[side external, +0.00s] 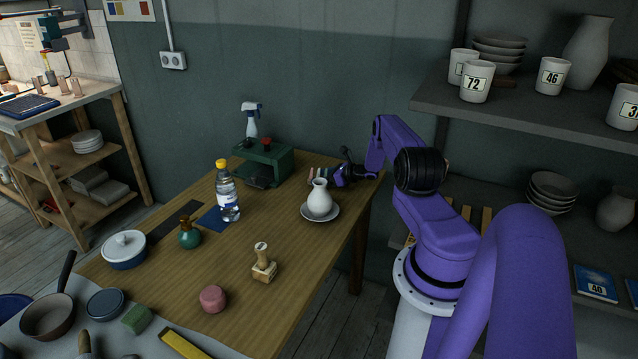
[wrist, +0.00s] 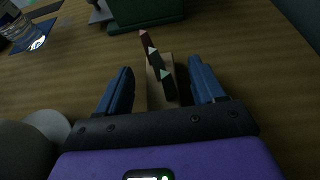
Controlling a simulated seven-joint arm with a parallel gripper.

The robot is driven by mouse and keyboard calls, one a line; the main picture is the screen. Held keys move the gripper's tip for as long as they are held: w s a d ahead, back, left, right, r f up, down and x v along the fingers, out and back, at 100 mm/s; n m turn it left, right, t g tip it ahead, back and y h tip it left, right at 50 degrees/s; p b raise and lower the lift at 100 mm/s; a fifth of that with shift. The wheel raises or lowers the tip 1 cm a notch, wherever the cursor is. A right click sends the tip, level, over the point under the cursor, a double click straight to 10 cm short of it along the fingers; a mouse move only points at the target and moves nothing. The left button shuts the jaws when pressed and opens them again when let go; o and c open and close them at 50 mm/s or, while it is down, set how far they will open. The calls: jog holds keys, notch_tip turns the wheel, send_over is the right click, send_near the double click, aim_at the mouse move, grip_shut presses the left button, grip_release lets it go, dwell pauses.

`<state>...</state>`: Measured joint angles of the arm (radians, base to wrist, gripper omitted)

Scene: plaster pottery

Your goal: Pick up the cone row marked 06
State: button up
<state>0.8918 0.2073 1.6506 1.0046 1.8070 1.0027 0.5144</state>
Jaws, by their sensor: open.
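In the side view the cone row (side external: 319,173) is small, behind the white vase. No number 06 is readable on it in either view. My gripper (wrist: 160,72) is open, with one blue finger on each side of the cone row, apart from it as far as I can see. In the side view my gripper (side external: 341,177) is at the row's right end, partly hidden by its own wrist.
A white vase (side external: 319,200) on a saucer (side external: 334,213) stands close in front of my gripper. A green machine (side external: 270,165) stands behind left of the row. A water bottle (side external: 228,195) is farther left. The table's right edge is close.

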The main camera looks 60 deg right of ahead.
jog(key=shift+x, duration=1.7)
jog(key=c, duration=1.1)
jog(key=shift+r, duration=0.2)
